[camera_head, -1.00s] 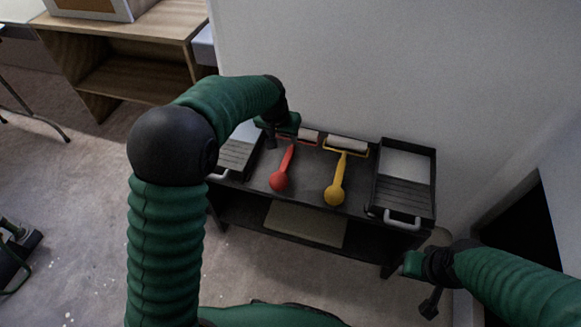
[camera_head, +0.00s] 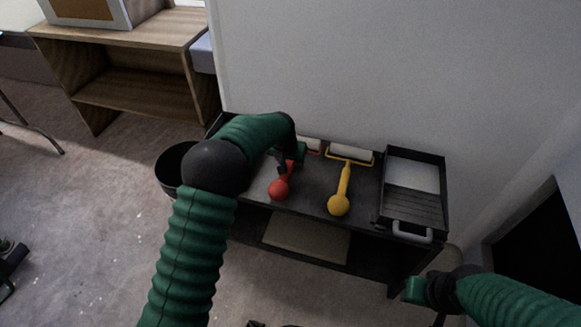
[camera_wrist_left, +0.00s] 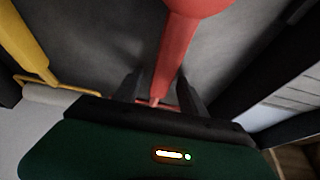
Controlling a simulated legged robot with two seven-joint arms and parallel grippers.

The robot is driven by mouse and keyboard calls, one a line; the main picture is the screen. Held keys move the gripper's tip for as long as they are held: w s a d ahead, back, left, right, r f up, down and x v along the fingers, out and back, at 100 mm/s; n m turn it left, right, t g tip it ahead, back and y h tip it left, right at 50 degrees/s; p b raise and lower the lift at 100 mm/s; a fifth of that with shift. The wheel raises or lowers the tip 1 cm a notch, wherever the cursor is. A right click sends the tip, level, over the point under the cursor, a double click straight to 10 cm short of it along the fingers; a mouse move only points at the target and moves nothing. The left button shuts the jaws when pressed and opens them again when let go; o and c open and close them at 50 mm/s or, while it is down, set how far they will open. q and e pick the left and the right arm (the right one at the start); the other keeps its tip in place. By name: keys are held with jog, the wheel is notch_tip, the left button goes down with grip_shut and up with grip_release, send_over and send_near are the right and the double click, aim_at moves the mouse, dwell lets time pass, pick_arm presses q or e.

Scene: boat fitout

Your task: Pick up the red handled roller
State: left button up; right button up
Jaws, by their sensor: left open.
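The red handled roller (camera_head: 278,189) lies on the black bench top, its round handle end toward me and its pale roller sleeve at the wall side. My left gripper (camera_head: 287,166) is over the red handle, partly hiding it. In the left wrist view the red handle (camera_wrist_left: 175,58) runs between the two dark fingers of my left gripper (camera_wrist_left: 159,88), which are open, one on each side. I cannot tell whether they touch it. My right gripper (camera_head: 424,297) is low at the right, away from the bench; its jaws are not clear.
A yellow handled roller (camera_head: 342,190) lies right of the red one. A black paint tray (camera_head: 414,207) stands at the bench's right end. A dark bucket (camera_head: 172,168) stands on the floor to the left. A white wall (camera_head: 400,70) rises behind the bench (camera_head: 310,204).

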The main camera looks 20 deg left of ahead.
pick_arm(q)
jog(key=shift+r, duration=0.2)
jog(key=shift+c, duration=0.6)
grip_shut()
